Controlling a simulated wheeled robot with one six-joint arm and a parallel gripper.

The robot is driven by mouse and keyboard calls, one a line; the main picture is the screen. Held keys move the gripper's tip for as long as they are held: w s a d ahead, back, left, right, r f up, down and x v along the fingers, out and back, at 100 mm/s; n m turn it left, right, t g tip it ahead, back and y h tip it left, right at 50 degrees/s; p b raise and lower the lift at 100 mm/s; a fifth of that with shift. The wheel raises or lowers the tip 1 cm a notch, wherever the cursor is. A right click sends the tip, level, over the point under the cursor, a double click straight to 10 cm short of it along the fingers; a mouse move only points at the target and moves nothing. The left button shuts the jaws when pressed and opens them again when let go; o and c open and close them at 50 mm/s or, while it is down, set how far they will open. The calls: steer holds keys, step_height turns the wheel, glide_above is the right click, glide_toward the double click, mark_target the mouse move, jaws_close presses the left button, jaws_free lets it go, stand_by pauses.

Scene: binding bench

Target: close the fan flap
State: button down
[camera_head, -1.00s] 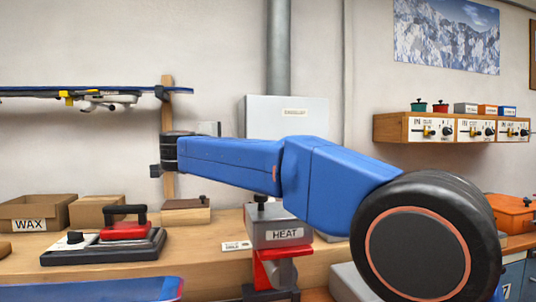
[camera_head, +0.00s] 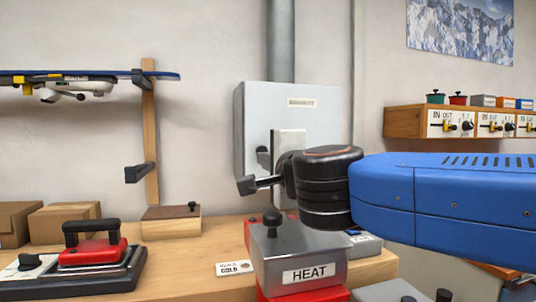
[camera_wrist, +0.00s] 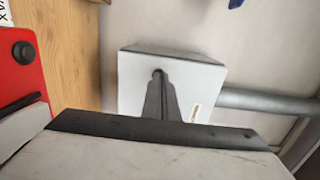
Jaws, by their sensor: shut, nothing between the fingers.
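The fan box is a pale wall box (camera_head: 255,110) with a small label on its front, under a grey duct. In the wrist view the same box (camera_wrist: 135,90) shows a pale front face and a dark band along its upper side. I cannot make out the flap apart from the box, or how far open it is. My gripper (camera_head: 263,157) is in front of the box in the head view, partly hidden by my wrist. In the wrist view its dark fingers (camera_wrist: 158,73) are together and empty, overlapping the box front. I cannot tell whether they touch it.
A grey HEAT unit (camera_head: 300,255) stands below my wrist. A red iron (camera_head: 95,250), a wooden block (camera_head: 170,222) and cardboard boxes (camera_head: 65,222) are on the bench to the left. A switch shelf (camera_head: 410,120) is at the right. Some wall left of the box is bare.

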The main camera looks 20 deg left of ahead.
mark_target(246, 150)
steer(key=x, duration=1.4)
steer(key=shift+w+a+f, duration=0.1)
steer(key=shift+w+a, duration=0.2)
steer(key=shift+w, duration=0.05)
steer(key=shift+w+a, duration=0.4)
steer(key=shift+w, duration=0.2)
steer(key=shift+r, duration=0.3)
